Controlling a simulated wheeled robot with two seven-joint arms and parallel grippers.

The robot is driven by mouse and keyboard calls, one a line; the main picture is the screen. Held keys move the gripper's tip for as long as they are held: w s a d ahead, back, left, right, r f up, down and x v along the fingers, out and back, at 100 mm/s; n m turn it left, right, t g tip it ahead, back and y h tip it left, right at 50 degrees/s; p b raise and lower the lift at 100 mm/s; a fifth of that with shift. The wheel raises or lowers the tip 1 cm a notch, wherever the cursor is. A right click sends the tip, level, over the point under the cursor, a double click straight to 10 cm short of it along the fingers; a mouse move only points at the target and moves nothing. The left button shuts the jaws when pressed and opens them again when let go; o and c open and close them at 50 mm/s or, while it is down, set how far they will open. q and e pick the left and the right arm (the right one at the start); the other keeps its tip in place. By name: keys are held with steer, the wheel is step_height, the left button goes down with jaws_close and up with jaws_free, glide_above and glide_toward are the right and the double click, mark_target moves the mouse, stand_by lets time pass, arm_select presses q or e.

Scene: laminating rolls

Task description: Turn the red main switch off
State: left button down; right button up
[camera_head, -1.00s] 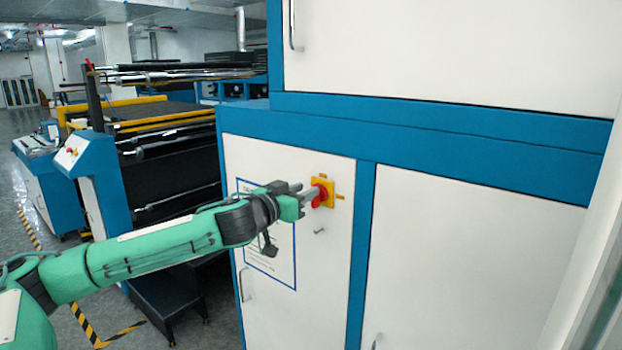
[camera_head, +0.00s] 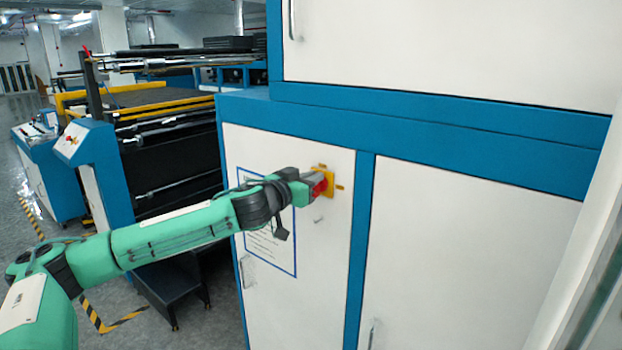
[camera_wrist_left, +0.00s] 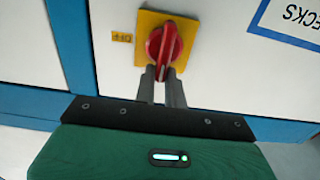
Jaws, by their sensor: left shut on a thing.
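The red main switch (camera_wrist_left: 165,43) is a rotary knob on a yellow plate (camera_wrist_left: 143,24) on a white cabinet door. In the head view the red knob (camera_head: 320,188) shows at the end of my left gripper (camera_head: 314,184), in front of the yellow plate (camera_head: 329,178). In the left wrist view the two fingers of my left gripper (camera_wrist_left: 163,78) are close together on the lower end of the knob's handle and shut on it. The fingertips partly cover that end. My right gripper is not in view.
A blue-framed notice (camera_head: 268,235) hangs on the door beside the switch, partly behind my left arm. A small key or latch (camera_head: 318,220) sits below it. A door handle (camera_head: 245,275) is lower left. The roller machine (camera_head: 165,130) stands to the left.

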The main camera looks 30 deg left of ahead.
arm_select(q)
steer(key=m, duration=0.2)
steer(key=d+m+p, duration=0.1)
steer(key=m, duration=0.2)
steer(key=m+p, duration=0.1)
steer(key=m, duration=0.2)
steer(key=shift+d+f, duration=0.3)
steer(key=shift+d, duration=0.1)
steer(key=m, duration=0.2)
steer(key=m+p, duration=0.1)
steer(key=shift+s+d+f+m, duration=0.1)
steer(key=shift+d+f+m, duration=0.15)
steer(key=shift+f+m, duration=0.1)
steer(key=m, duration=0.3)
steer(key=shift+d+f+p, duration=0.2)
steer(key=shift+f+p, duration=0.15)
steer(key=shift+p, duration=0.05)
steer(key=shift+f+m+p, duration=0.2)
steer(key=shift+f+m, duration=0.05)
steer(key=shift+m, duration=0.6)
steer(key=shift+f+m+p, duration=0.2)
steer(key=shift+m, duration=0.6)
